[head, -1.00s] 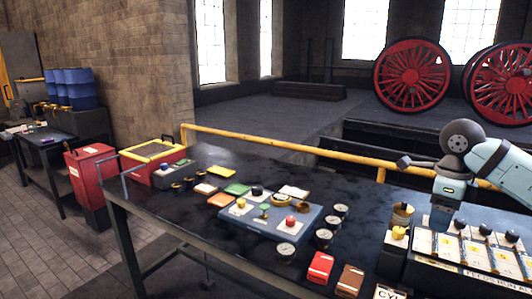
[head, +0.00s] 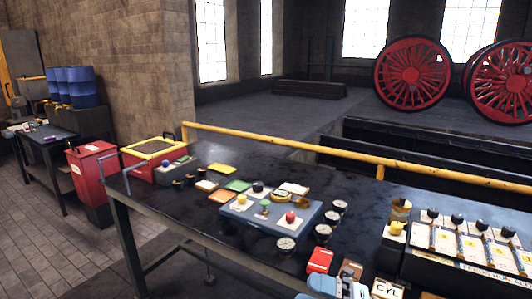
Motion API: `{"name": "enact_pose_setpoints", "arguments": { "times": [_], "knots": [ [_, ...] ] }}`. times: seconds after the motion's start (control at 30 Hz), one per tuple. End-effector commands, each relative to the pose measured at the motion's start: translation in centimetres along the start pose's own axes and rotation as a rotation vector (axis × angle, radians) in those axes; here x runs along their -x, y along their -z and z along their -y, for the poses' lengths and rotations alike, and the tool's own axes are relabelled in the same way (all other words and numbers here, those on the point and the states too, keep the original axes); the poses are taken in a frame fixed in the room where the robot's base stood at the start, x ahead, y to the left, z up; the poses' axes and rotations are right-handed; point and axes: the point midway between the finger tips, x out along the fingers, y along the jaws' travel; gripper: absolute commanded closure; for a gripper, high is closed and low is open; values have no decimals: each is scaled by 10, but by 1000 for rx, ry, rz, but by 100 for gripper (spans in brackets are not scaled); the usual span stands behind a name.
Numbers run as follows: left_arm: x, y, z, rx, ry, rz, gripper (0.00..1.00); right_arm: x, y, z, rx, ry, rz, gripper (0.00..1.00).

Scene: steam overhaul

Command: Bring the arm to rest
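A pale blue and white rounded piece of my arm (head: 324,283) shows at the bottom edge, low over the front of the dark workbench (head: 190,222). The rest of that arm is cut off by the frame, and I cannot tell which arm it is. No part of an arm is over the right end of the bench.
A blue-grey panel (head: 238,217) with knobs stands mid-bench, with round gauges (head: 286,244) beside it. A rack of white cards (head: 470,248) stands at the right. A red box (head: 142,172) sits at the left end. A yellow rail (head: 290,146) runs behind.

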Motion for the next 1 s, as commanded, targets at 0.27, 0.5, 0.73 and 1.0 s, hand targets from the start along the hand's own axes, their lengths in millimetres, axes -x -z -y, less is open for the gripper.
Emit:
{"name": "enact_pose_setpoints", "arguments": {
  "times": [0.27,0.5,0.73,1.0],
  "knots": [
    [-1,1,-2,8,-1,-1,50,72,6,74,-639,-230,686,39],
    [-2,4,-5,18,-1,-7,50,157,65,164,-1150,-266,1188,39],
    [-2,4,-4,15,-1,-7,50,207,140,217,-1494,-240,1488,39],
    [28,44,-3,-12,4,-13,50,206,160,182,-1562,-220,1556,39]
  ]
}}
